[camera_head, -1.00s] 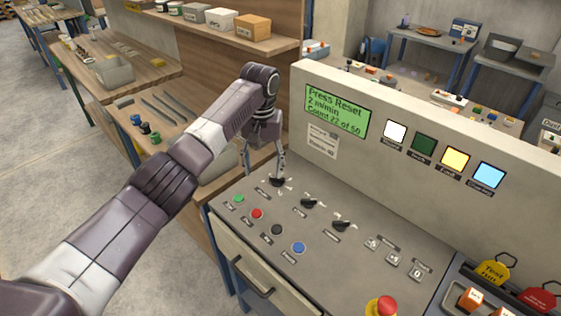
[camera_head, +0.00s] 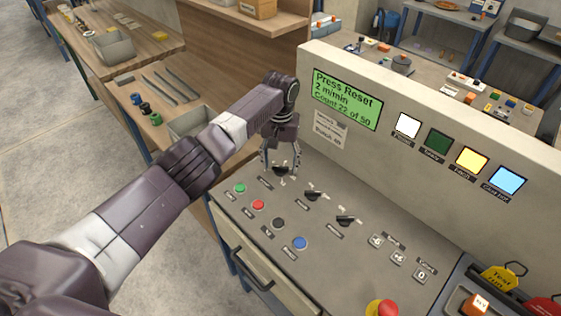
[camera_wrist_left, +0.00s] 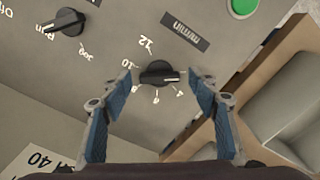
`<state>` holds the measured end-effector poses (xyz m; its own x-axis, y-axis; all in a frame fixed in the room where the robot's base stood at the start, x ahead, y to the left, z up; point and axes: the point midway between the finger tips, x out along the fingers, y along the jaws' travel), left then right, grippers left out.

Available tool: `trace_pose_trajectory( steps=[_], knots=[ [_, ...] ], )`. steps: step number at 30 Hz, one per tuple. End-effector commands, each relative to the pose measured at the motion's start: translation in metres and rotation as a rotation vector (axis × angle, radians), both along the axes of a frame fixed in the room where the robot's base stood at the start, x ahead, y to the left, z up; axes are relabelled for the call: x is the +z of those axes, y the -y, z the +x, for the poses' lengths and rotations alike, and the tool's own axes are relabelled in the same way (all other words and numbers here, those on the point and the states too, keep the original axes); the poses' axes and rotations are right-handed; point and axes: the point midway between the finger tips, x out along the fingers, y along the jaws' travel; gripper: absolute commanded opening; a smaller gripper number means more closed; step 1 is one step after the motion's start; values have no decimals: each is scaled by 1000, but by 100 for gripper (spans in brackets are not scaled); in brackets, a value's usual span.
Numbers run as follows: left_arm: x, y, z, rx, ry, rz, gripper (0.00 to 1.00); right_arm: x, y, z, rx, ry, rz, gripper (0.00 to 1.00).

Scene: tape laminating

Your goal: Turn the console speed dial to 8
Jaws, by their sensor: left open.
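The speed dial is a black knob (camera_wrist_left: 158,73) on the grey console panel (camera_head: 340,258), with printed numbers around it, 12 and 10 among them, and a dark m/min label (camera_wrist_left: 184,32). In the left wrist view the knob sits between my open fingers, with a gap on each side. In the head view my left gripper (camera_head: 281,165) points down over this knob (camera_head: 281,171) at the panel's back left. The green display (camera_head: 345,99) reads "Press Reset, 2 m/min, Count 22 of 50". My right gripper is not in view.
Two more black knobs (camera_head: 314,195) (camera_head: 346,221) stand to the right. Green, red, black and blue buttons (camera_head: 299,243) line the front, with a red emergency button (camera_head: 382,308) nearby. The upright display panel rises close behind the gripper. A second knob (camera_wrist_left: 63,22) shows in the wrist view.

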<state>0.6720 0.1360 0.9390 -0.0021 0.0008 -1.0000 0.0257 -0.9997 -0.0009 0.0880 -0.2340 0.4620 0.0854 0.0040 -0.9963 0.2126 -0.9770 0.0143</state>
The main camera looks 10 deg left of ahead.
Motion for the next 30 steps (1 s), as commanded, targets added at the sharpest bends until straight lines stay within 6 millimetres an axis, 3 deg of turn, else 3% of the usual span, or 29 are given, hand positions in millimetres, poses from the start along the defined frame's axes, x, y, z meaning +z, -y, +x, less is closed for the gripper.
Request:
trace_pose_trajectory(
  steps=[3, 6, 18, 30],
  knots=[
    [-1, 0, 0, -1, 0, 0, 55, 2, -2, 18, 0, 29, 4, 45],
    [-1, 0, 0, -1, 0, 0, 55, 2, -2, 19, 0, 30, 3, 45],
    [0, 0, 0, 0, 1, 0, 13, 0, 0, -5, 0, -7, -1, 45],
    [0, 1, 0, -89, 0, -1, 13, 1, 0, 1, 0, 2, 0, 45]
  ],
)
